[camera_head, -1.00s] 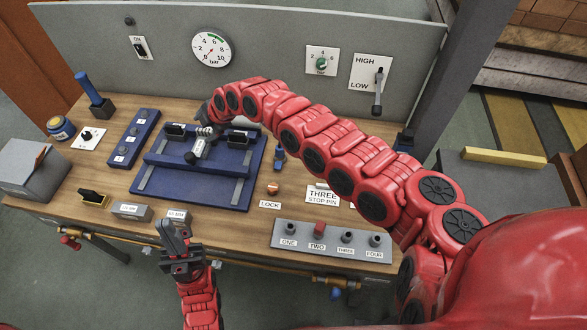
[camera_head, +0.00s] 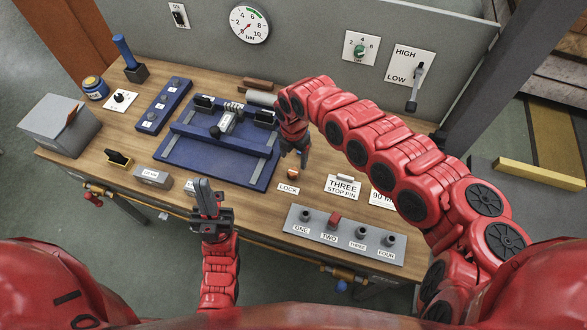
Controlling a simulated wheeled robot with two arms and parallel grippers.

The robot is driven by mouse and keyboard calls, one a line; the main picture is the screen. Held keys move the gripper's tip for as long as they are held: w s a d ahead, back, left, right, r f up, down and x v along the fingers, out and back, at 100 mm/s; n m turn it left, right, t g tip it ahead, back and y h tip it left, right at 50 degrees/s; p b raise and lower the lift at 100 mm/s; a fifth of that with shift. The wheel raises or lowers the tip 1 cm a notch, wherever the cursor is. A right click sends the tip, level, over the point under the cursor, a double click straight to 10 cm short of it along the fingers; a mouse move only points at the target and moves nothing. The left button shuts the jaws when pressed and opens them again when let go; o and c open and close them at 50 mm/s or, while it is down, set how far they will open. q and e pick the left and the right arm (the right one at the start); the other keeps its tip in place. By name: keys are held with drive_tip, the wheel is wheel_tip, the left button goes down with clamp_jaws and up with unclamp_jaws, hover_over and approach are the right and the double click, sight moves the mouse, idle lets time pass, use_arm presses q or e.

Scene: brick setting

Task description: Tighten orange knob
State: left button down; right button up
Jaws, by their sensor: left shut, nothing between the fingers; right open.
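The orange knob (camera_head: 293,175) sits on the wooden table just behind the LOCK label (camera_head: 288,188), right of the blue fixture. My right gripper (camera_head: 294,156) points down just behind the knob, by the fixture's right edge. It is open with nothing between its fingers; I cannot tell whether a fingertip touches the knob. My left gripper (camera_head: 207,196) is shut and empty, pointing up at the front edge of the table, left of the knob.
The blue fixture (camera_head: 200,155) with a clamp fills the table's middle. A grey block with pegs ONE to FOUR (camera_head: 346,245) stands right of the knob, near the front. The THREE STOP PIN card (camera_head: 343,186) lies right of the knob. A grey panel (camera_head: 300,50) closes the back.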

sight(293, 171)
drive_tip(key=f, duration=0.5)
drive_tip(key=shift+s+a+f+p, duration=0.15)
drive_tip(key=shift+s+f+p, duration=0.05)
drive_tip(key=shift+f+p, duration=0.2)
drive_tip(key=shift+w+f, duration=0.1)
drive_tip(key=shift+f, duration=0.6)
clamp_jaws()
